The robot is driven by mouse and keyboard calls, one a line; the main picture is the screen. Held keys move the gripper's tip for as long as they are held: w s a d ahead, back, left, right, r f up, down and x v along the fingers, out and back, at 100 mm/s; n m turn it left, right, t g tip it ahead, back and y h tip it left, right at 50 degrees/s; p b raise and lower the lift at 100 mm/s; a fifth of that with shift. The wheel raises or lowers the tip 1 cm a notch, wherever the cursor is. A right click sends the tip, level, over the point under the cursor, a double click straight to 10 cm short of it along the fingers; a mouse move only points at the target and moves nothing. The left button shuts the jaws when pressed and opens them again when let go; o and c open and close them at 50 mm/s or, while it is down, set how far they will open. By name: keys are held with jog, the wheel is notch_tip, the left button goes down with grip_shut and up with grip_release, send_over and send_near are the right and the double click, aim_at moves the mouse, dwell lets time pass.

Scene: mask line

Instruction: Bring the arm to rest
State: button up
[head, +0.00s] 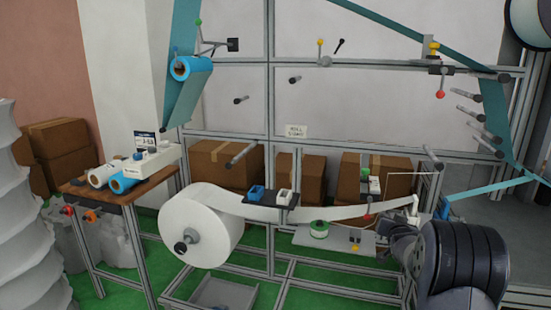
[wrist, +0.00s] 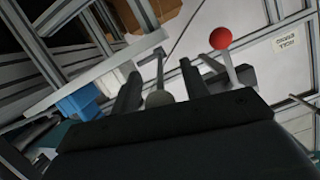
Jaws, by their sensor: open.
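My arm is at the lower right of the head view, with my gripper (head: 402,240) turned left beside the machine frame, partly hidden by my own wrist. In the wrist view my gripper (wrist: 160,82) shows two dark fingers spread apart. No held object can be made out.
A red ball-topped lever (wrist: 220,38) shows close to the right finger, and a blue block (wrist: 78,101) lies to the left. In the head view, a white roll (head: 200,225) feeds a strip rightward. A small table (head: 120,192) stands left.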

jog(key=shift+w+f, duration=0.1)
jog(key=shift+f, duration=0.15)
jog(key=shift+r, duration=0.1)
